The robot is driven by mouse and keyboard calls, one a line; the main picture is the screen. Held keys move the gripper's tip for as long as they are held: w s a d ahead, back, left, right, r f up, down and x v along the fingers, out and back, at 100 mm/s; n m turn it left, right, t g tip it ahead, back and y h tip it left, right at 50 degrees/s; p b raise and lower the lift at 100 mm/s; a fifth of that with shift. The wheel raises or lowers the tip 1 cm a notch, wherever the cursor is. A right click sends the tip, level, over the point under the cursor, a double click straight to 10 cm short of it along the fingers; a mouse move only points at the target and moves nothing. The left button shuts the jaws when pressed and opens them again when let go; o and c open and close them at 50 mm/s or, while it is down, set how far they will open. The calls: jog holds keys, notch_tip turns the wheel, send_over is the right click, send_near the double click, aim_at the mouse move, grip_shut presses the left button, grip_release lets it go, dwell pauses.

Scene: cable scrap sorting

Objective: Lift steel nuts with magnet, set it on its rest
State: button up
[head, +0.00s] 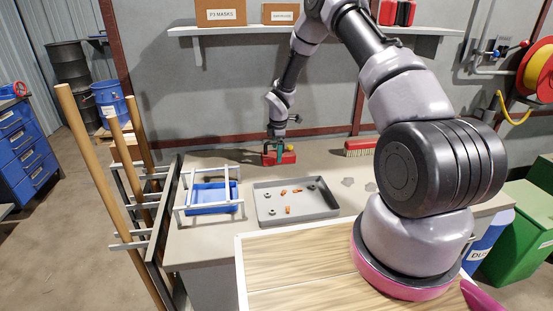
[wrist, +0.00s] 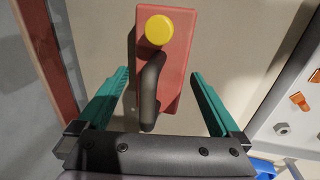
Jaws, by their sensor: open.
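The magnet is a red block (wrist: 178,75) with a black handle (wrist: 150,90) and a yellow button (wrist: 158,30). It lies on the bench behind the grey tray, and also shows in the head view (head: 284,159). My gripper (wrist: 159,73) is open, its teal fingers on either side of the handle with gaps on both sides. It also shows in the head view (head: 279,148). The grey tray (head: 325,212) holds a few steel nuts (head: 270,212) and copper-coloured pieces (head: 287,209). A pale frame (head: 183,211) stands around a blue bin (head: 208,194) left of the tray.
A red brush (head: 360,147) lies at the back of the bench, and flat grey patches (head: 348,182) lie right of the tray. Wooden poles (head: 90,150) stand in a rack at the left bench end. A wall shelf (head: 215,30) with boxes hangs above.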

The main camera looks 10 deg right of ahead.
jog(key=shift+w+f, duration=0.1)
jog(key=shift+f, duration=0.15)
grip_shut()
jog(key=shift+r, duration=0.1)
